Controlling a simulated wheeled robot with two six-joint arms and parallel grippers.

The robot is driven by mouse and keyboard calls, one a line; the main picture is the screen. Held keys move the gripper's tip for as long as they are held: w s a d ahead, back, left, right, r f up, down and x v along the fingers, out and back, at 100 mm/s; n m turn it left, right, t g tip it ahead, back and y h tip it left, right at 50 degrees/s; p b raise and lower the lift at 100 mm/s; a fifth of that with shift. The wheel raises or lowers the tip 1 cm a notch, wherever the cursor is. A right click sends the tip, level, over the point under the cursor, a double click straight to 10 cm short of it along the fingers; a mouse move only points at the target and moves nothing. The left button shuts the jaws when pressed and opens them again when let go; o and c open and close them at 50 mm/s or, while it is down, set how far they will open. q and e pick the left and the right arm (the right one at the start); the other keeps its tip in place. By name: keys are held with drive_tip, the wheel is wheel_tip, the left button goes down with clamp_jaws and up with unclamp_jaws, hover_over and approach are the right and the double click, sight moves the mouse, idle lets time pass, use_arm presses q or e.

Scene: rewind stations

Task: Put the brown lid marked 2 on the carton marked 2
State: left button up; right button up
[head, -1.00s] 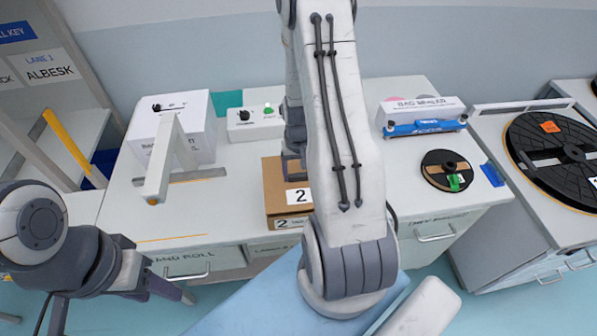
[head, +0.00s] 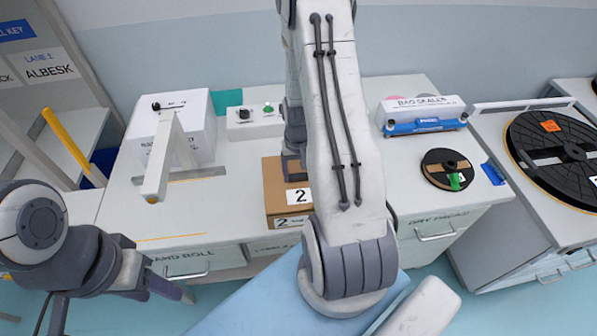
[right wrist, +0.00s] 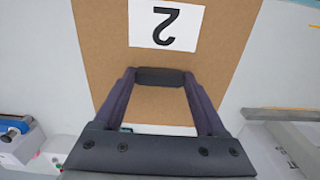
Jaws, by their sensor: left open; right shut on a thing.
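The brown lid marked 2 (head: 276,181) shows as the top of the carton marked 2 (head: 283,222), whose front label also reads 2. The lid looks level and lined up with the carton; I cannot tell whether it rests fully on it. My right gripper (head: 292,172) comes down over the lid's far part, partly hidden by my arm. In the right wrist view the gripper (right wrist: 160,77) is shut at the lid (right wrist: 225,60), close to its label; the exact contact is unclear. My left gripper (head: 170,288) is open and empty, low at the left, away from the carton.
A white box (head: 195,125) with a pale arm-like bar stands left of the carton. A small switch box (head: 255,122) is behind it. A bag sealer (head: 424,115) and a black reel (head: 447,169) are at the right. The bench (head: 225,205) is clear around the carton's left side.

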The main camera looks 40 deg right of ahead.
sight(298, 175)
drive_tip(key=shift+f+b, duration=0.55)
drive_tip(key=shift+f, duration=0.25)
drive_tip(key=o, duration=1.3)
wheel_tip(298, 175, up, 10)
drive_tip(key=shift+r+b, duration=0.25)
drive_tip(key=shift+b, duration=0.45)
